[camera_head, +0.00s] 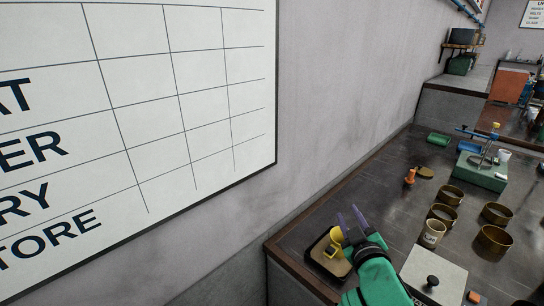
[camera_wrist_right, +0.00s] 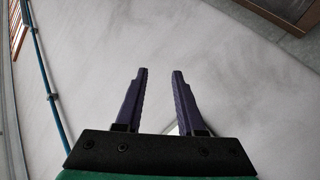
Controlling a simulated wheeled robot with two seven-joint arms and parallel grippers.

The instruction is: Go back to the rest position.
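My right gripper (camera_head: 351,216) reaches in from the bottom, over the near left corner of the dark bench (camera_head: 383,186). Its two purple fingers are apart with nothing between them. In the right wrist view the same gripper (camera_wrist_right: 159,85) is open and empty, with a pale grey surface behind it. I cannot tell whether the gripper touches the yellow item. My left gripper is not in view.
A whiteboard (camera_head: 190,90) hangs on the left wall. Several brass rings (camera_head: 492,241), a white cup (camera_head: 432,234), a pale box with a black knob (camera_head: 436,270), an orange-handled tool (camera_head: 410,176) and a green stand (camera_head: 481,172) are on the bench. The bench's middle left is clear.

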